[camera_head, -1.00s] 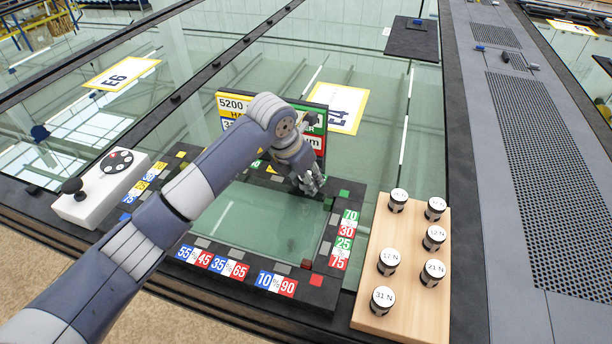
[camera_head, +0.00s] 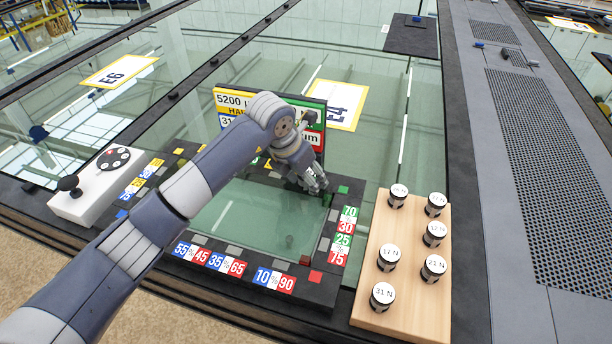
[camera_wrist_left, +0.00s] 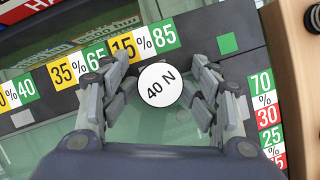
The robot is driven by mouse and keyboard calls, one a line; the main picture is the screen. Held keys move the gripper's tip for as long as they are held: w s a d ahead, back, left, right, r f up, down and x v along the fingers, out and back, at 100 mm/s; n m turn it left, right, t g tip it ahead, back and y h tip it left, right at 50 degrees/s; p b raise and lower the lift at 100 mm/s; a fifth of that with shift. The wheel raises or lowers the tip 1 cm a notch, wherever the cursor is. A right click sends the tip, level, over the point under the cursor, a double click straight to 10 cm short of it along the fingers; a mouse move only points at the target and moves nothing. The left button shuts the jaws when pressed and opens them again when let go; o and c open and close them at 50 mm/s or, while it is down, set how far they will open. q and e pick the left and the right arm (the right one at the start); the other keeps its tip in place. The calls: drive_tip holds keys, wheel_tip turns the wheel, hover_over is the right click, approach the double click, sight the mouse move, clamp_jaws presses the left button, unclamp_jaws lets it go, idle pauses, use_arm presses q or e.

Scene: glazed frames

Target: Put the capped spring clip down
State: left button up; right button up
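The capped spring clip (camera_wrist_left: 160,84) shows in the left wrist view as a round white cap reading 40 N with a dark rim. Its body is hidden under the cap. The clip cannot be made out there. My right gripper is not in view.
A wooden block (camera_head: 398,320) at right bears several similar capped clips, including 31 N (camera_head: 382,297) and 17 N (camera_head: 388,257). A coloured sign board (camera_head: 228,104) stands behind my left gripper. A white box with a dial (camera_head: 88,201) is at left. Glass inside the frame is clear.

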use_arm(q)
drive_tip(key=shift+s+a+r+p, duration=0.1)
drive_tip(key=shift+s+a+p, duration=0.05)
drive_tip(key=shift+p, duration=0.3)
drive_tip(key=shift+r+p, duration=0.5)
drive_tip(key=shift+r, duration=0.05)
drive_tip(key=shift+a+r+b, duration=0.3)
drive_tip(key=shift+r+b, duration=0.25)
drive_tip(key=shift+b, duration=0.15)
drive_tip(key=b+v, duration=0.2)
drive_tip(key=v, duration=0.8)
drive_tip(key=shift+r, duration=0.3)
drive_tip(key=shift+s+d+f, duration=0.1)
